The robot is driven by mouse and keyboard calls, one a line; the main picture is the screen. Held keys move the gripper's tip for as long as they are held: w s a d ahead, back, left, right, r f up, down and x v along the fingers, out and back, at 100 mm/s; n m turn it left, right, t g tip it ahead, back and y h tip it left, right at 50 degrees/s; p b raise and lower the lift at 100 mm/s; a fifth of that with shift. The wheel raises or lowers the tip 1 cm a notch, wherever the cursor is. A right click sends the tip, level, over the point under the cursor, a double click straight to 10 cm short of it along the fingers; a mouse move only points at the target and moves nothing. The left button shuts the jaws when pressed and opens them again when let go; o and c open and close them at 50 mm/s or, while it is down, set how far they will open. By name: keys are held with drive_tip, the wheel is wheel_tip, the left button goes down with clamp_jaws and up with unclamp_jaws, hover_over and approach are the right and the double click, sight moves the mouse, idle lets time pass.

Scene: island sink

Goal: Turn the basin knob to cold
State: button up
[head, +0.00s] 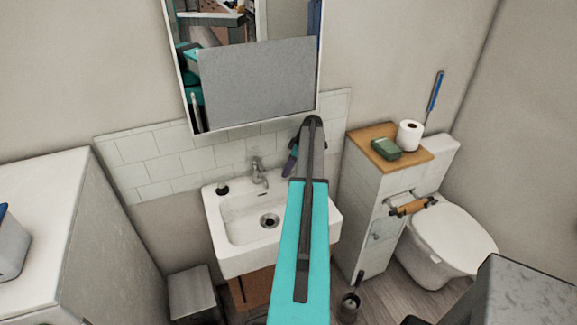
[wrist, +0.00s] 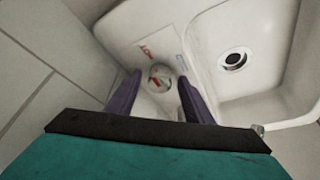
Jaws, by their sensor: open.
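My gripper (wrist: 160,88) is open, with one dark purple finger on each side of the knob. I cannot tell whether the fingers touch it. In the head view my gripper (head: 291,161) is over the back right of the sink (head: 222,240), right of the tap (head: 258,172). The knob is hidden there.
The drain (wrist: 235,60) lies right of my fingers in the wrist view. A tiled wall (head: 170,165) and mirror cabinet (head: 258,85) are behind the sink. A white cabinet (head: 362,235) and toilet (head: 455,240) stand right, a white counter (head: 45,190) left.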

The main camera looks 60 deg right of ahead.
drive_tip(key=c, duration=1)
drive_tip(key=shift+c, duration=0.2)
drive_tip(key=shift+a+f+m+b, duration=0.15)
drive_tip(key=shift+m+b, duration=0.15)
drive_tip(key=shift+b, duration=0.25)
drive_tip(key=m+h+b, duration=0.1)
drive_tip(key=m+b, duration=0.1)
drive_tip(key=shift+f+b, duration=0.1)
drive_tip(key=shift+b, duration=0.3)
drive_tip(key=m+h+b, duration=0.1)
drive_tip(key=m+b, duration=0.1)
drive_tip(key=m+h+b, duration=0.1)
drive_tip(key=m+b, duration=0.1)
drive_tip(key=m, duration=0.1)
drive_tip(key=shift+a+m, duration=0.2)
drive_tip(key=shift+m, duration=0.1)
drive_tip(key=m+h+b, duration=0.1)
drive_tip(key=m, duration=0.1)
drive_tip(key=m+g+b, duration=0.1)
drive_tip(key=m, duration=0.1)
drive_tip(key=shift+w+r+h, duration=0.15)
drive_tip(key=shift+r+h, duration=0.05)
drive_tip(key=shift+h, duration=0.2)
drive_tip(key=shift+w+r+m+g+h+b, duration=0.15)
drive_tip(key=shift+m+g+b, duration=0.25)
drive_tip(key=shift+m, duration=0.85)
drive_tip(key=shift+s+f+m+g+h+b, duration=0.1)
drive_tip(key=shift+m+g+h+b, duration=0.3)
drive_tip(key=shift+m, duration=0.85)
